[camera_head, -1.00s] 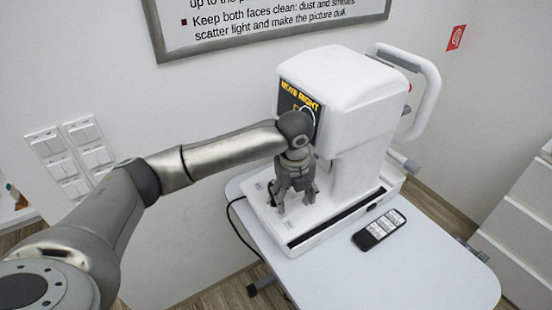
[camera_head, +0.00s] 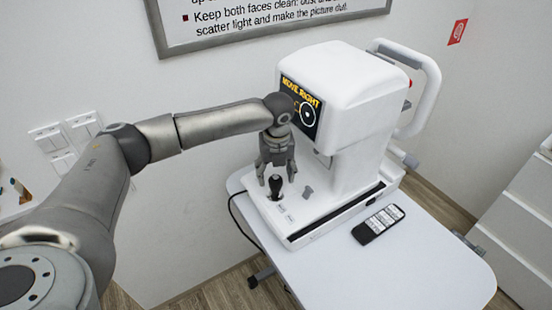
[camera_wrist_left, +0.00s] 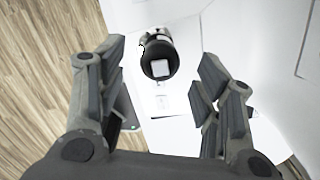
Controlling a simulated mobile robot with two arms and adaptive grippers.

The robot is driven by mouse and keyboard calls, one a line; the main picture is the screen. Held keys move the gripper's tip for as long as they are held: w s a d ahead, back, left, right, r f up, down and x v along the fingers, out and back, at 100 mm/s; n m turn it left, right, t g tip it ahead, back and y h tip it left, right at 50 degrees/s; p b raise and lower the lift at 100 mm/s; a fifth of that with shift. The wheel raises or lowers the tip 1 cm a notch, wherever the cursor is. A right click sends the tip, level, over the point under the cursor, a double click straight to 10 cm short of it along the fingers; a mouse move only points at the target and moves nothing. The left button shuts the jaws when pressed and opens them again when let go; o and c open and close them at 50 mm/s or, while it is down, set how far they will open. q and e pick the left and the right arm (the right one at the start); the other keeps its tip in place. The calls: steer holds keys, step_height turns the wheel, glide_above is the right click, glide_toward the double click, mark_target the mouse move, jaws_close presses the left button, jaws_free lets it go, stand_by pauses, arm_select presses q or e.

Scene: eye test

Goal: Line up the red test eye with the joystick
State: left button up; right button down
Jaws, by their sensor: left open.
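The white eye-test machine (camera_head: 350,90) stands on a table. Its dark screen (camera_head: 298,108) reads "MOVE RIGHT" in yellow and shows a white ring. The black joystick (camera_head: 275,187) rises from the machine's base. My left gripper (camera_head: 276,174) is open and points down just above and behind the joystick, not closed on it. In the left wrist view the joystick (camera_wrist_left: 157,57), with a pale square on it, lies between the spread fingers. A small red bit (camera_head: 409,85) shows behind the machine; I cannot tell whether it is the test eye. My right gripper is not in view.
A small grey knob (camera_head: 308,192) stands on the base right of the joystick. A black remote-like panel (camera_head: 379,224) lies on the white table (camera_head: 420,262). A white frame with a handle (camera_head: 425,90) is behind the machine. White drawers (camera_head: 520,215) stand at the right.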

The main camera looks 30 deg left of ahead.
mark_target(277, 178)
arm_select(q)
steer(key=shift+w+a+f, duration=0.1)
steer(key=shift+w+f, duration=0.05)
steer(key=shift+f, duration=1.55)
steer(key=c, duration=1.1)
steer(key=shift+d+p, duration=0.3)
steer(key=shift+p, duration=0.15)
steer(key=shift+d+p, duration=0.35)
steer(key=shift+d, duration=0.6)
steer(key=o, duration=1.1)
steer(key=shift+a, duration=0.1)
